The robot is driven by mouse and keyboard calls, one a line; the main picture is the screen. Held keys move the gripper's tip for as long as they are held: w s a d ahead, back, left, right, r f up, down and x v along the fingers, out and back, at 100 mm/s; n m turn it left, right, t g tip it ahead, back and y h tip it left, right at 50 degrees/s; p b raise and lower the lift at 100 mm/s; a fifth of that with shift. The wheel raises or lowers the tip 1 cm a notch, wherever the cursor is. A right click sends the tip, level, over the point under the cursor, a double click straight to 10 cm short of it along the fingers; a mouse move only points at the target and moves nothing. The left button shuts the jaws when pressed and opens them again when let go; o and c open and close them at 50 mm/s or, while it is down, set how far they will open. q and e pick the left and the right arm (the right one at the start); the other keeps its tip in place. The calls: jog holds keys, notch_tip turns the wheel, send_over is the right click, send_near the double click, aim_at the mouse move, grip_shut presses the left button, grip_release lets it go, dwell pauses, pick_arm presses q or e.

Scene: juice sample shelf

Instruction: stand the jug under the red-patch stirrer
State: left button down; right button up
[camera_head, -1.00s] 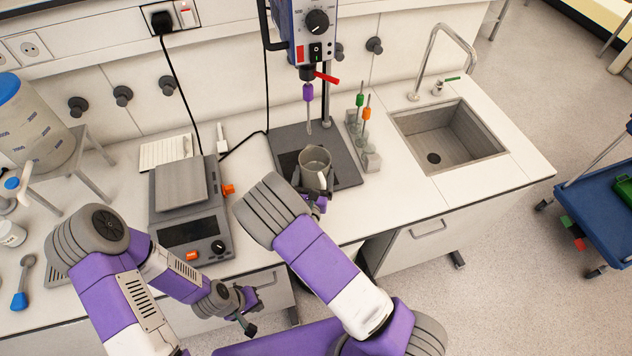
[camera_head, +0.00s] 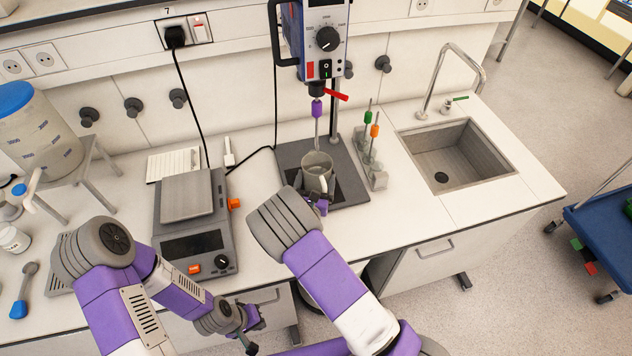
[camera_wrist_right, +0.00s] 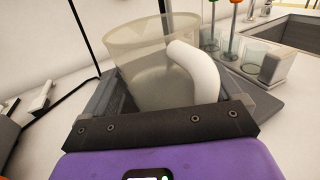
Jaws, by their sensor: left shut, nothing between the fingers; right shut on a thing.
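The red-patch stirrer (camera_head: 318,35) stands at the back of the bench, with a red patch on its front and a purple-collared shaft (camera_head: 317,110) pointing down. The shaft's lower end meets the jug's far rim in the head view. The grey translucent jug (camera_head: 316,164) is upright over the stirrer's dark base plate (camera_head: 350,192); I cannot tell whether it touches. My right gripper (camera_head: 318,198) is shut on the jug from the front. The wrist view shows the jug (camera_wrist_right: 140,60) and its pale handle between the fingers. My left gripper (camera_head: 250,330) is shut and empty, low before the bench.
A balance (camera_head: 190,235) stands left of the plate. A small rack (camera_head: 374,172) with green and orange stirring rods stands close to the plate's right. The sink (camera_head: 455,155) is further right. A drum on a stand (camera_head: 38,130) is at far left.

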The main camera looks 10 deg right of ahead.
jog(key=shift+f, duration=0.2)
dwell(0.4)
jog(key=o, duration=1.1)
jog(key=shift+c, duration=0.2)
jog(key=shift+s, duration=0.1)
